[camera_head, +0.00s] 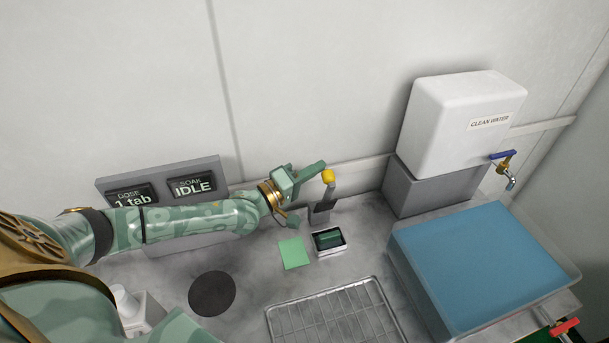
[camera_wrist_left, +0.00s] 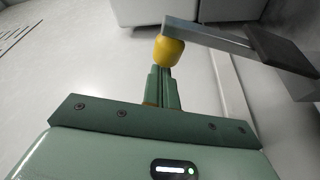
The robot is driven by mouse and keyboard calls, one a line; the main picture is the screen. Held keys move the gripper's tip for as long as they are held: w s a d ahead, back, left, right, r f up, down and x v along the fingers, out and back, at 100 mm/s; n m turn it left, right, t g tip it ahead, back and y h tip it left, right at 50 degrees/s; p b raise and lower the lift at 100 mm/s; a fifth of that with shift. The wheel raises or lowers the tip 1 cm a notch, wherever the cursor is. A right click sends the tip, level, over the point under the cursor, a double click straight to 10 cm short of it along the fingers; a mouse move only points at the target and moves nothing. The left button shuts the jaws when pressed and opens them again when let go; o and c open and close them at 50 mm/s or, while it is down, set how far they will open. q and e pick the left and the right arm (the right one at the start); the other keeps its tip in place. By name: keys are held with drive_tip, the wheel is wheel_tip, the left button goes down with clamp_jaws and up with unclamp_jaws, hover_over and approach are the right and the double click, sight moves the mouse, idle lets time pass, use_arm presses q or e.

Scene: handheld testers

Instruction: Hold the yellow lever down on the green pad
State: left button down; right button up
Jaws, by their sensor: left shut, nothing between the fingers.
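The lever's yellow knob (camera_head: 328,176) tops a short grey arm that stands raised by the back wall, above a grey bracket (camera_head: 320,213). A flat green pad (camera_head: 294,253) lies on the counter in front, left of a small tester with a dark green window (camera_head: 329,240). My left gripper (camera_head: 318,167) is shut and empty beside the knob. In the left wrist view the shut fingers (camera_wrist_left: 163,88) point at the yellow knob (camera_wrist_left: 169,51), which overlaps their tips; I cannot tell whether they touch. My right gripper is not in view.
A blue-filled basin (camera_head: 480,265) and a white water tank (camera_head: 460,115) with a tap stand at right. A wire rack (camera_head: 335,318) lies in front. A dark disc (camera_head: 212,293) is on the counter. A display panel reading IDLE (camera_head: 192,187) stands behind my left arm.

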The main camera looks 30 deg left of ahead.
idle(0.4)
use_arm(q)
drive_tip(key=s+d+f+m+h+b, duration=0.2)
drive_tip(key=s+d+f+m+h, duration=0.1)
drive_tip(key=s+d+f+m, duration=0.5)
drive_tip(key=shift+s+d+m+t, duration=0.35)
drive_tip(key=shift+s+d, duration=0.4)
drive_tip(key=shift+d, duration=0.65)
drive_tip(key=shift+r, duration=0.1)
idle(2.0)
